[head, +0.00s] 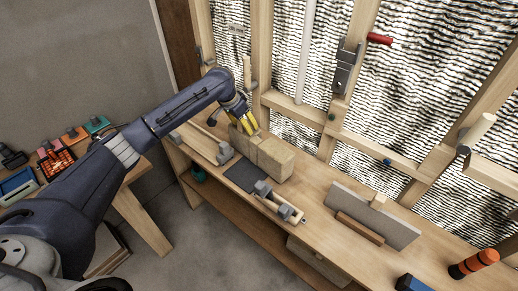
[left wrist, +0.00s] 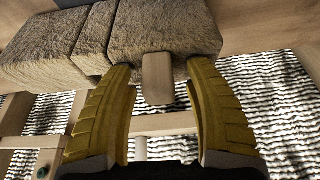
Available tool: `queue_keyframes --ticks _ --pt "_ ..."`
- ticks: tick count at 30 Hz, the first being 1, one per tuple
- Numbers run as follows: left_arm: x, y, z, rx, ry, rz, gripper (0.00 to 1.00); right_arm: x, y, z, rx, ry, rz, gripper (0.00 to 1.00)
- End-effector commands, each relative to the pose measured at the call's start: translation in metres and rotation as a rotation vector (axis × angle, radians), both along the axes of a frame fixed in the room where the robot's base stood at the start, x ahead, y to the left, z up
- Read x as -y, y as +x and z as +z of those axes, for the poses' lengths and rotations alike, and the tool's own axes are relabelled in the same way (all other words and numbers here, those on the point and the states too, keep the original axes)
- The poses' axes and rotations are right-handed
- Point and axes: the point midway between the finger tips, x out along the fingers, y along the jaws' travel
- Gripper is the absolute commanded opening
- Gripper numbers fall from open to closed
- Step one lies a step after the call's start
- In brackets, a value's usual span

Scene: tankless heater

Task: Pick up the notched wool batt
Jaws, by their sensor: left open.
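A row of brownish, fibrous wool batts (head: 272,158) stands on the workbench, split by upright seams. In the left wrist view the largest batt section (left wrist: 165,25) fills the top middle, with a smooth wooden tab (left wrist: 157,82) sticking out at its edge. I cannot tell for sure which section is the notched one. My left gripper (head: 248,124) is at the far left end of the row. In the left wrist view its yellow fingers (left wrist: 158,68) are open, one on each side of the tab, tips close to the batt. Contact cannot be told.
A dark mat (head: 244,177) and a grey-ended wooden tool (head: 280,205) lie in front of the batts. A grey board (head: 375,215) stands to the right. The wooden wall frame (head: 320,118) rises close behind. Bare bench (head: 325,190) shows between the batts and board.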

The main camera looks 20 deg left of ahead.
Motion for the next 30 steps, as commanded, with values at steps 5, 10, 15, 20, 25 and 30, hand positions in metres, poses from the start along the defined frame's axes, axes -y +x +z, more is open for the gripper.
queue_keyframes --ticks 5,10,15,20,25,30 --pt "0.0000 0.0000 0.0001 0.000 0.000 0.000 0.53 0.0001 -0.0002 0.0000 0.000 0.000 0.000 0.44" --pt "0.0000 0.0000 0.0003 0.000 0.000 0.000 0.36 0.0001 -0.0004 0.0000 0.000 0.000 0.000 0.44" --pt "0.0000 -0.0001 0.0004 0.000 0.000 0.000 0.16 0.0001 -0.0005 -0.0001 -0.001 0.000 0.000 0.44" --pt "0.0000 -0.0001 0.0004 0.000 0.000 0.000 0.00 0.0002 -0.0006 -0.0001 -0.001 0.000 0.000 0.44" --pt "0.0000 -0.0002 0.0001 0.000 0.000 0.000 0.00 0.0002 -0.0007 -0.0001 -0.001 0.000 0.000 0.44" --pt "0.0003 -0.0001 0.0003 0.000 -0.002 0.001 0.00 0.0003 -0.0007 0.0000 -0.001 0.000 0.001 0.44"
